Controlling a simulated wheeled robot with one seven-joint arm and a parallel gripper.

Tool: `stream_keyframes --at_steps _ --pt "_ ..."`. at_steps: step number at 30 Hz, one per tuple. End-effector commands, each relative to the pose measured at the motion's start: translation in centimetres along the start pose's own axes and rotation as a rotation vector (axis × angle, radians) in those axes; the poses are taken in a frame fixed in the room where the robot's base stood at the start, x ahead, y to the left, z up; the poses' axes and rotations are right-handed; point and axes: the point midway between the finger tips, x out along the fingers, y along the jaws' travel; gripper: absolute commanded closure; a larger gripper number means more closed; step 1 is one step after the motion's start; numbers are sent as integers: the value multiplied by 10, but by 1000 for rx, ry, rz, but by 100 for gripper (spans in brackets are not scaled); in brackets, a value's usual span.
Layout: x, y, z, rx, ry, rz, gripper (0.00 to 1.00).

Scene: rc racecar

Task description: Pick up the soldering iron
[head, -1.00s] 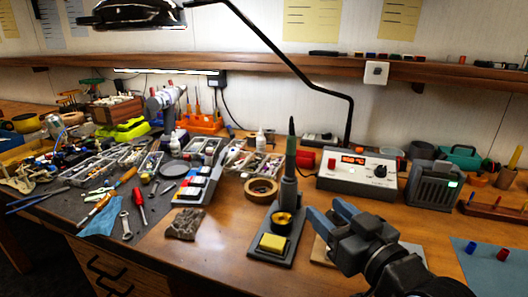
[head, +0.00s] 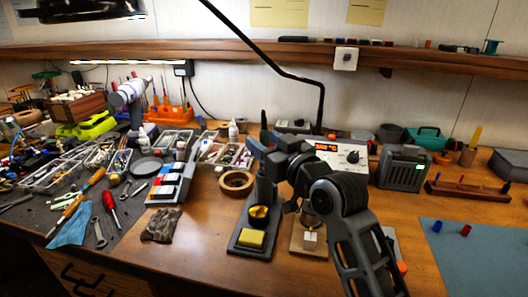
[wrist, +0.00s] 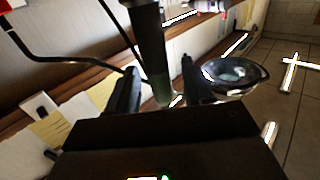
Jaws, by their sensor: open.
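The soldering iron stands upright in its stand; its dark top (head: 264,120) shows above my gripper in the head view. In the wrist view the iron (wrist: 152,45) is a dark shaft with a greenish part, between the two fingers. My gripper (head: 263,146) is open at the iron's upper part, a finger on either side; in the wrist view the gripper (wrist: 159,72) has gaps beside the iron. The stand base (head: 236,252) is grey, with a yellow sponge (head: 251,238) and a brass cup (head: 259,214). My gripper hides part of the iron and holder.
A white soldering station (head: 350,152) stands behind my arm. A tape roll (head: 236,182) lies left of the stand. A lamp arm (head: 290,72) crosses above. Tools and parts trays crowd the left; a blue mat (head: 480,262) lies at the right.

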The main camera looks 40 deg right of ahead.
Motion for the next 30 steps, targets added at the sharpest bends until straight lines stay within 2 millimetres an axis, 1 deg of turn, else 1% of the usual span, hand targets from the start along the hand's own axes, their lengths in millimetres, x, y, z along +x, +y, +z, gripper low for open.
stream_keyframes --at_steps 3,9,11,25,30 --pt "7 0 0 -1 0 0 49" --pt "7 0 0 -1 0 0 49" --pt "7 0 0 0 0 0 53" --pt "6 0 0 0 0 0 98" --pt "6 0 0 0 1 0 98"
